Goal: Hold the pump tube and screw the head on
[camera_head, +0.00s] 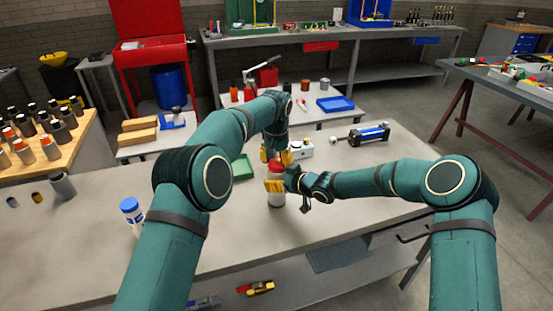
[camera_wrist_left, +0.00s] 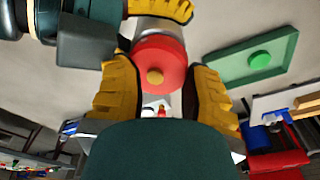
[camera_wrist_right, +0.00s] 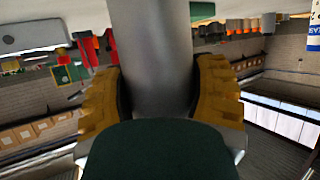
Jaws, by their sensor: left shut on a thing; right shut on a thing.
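The pump tube (camera_head: 277,201) is a pale grey cylinder standing upright on the bench. My right gripper (camera_head: 274,186) is shut around its upper part from the side; the tube fills the space between the yellow fingers in the right wrist view (camera_wrist_right: 155,50). The red round head (camera_head: 276,168) sits at the tube's top, with a tan knob in its centre. My left gripper (camera_head: 277,154) comes from above and is shut on the head, which shows between its fingers in the left wrist view (camera_wrist_left: 158,75). I cannot tell how far the head is threaded.
A white bottle with a blue cap (camera_head: 131,208) stands at the left. A green tray (camera_head: 242,168) lies behind my left arm. A small white device (camera_head: 301,149) and a blue-black cylinder unit (camera_head: 366,135) lie behind. The bench's front right is clear.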

